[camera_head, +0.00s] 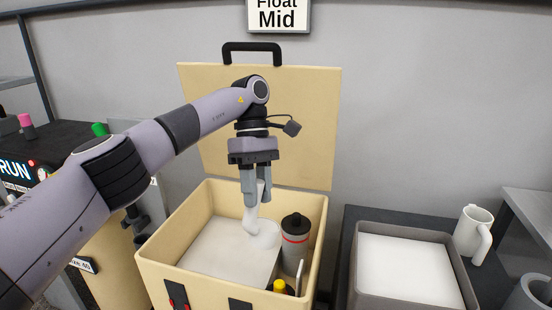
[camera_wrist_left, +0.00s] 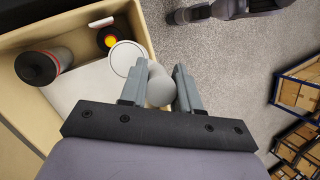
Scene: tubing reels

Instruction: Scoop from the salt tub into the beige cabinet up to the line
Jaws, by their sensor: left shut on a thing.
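The beige cabinet (camera_head: 168,240) is an open box with its lid (camera_head: 310,120) raised behind it. A flat white surface (camera_head: 222,250) lies inside; I cannot tell whether it is salt. My left gripper (camera_head: 257,200) is over the box, shut on the handle of a white scoop (camera_head: 263,235). The scoop's bowl hangs low inside the box, close to the white surface; contact is unclear. In the left wrist view the scoop's round bowl (camera_wrist_left: 127,58) shows beyond the fingers (camera_wrist_left: 160,95). The grey salt tub (camera_head: 357,285), holding white salt, stands to the right. I see no line.
A grey bottle with a red band (camera_head: 295,243) and a yellow-capped item (camera_head: 280,286) stand inside the box beside the scoop. A white mug (camera_head: 472,232) stands behind the tub at right. A machine marked RUN (camera_head: 25,165) is at left. A sign (camera_head: 278,15) hangs above.

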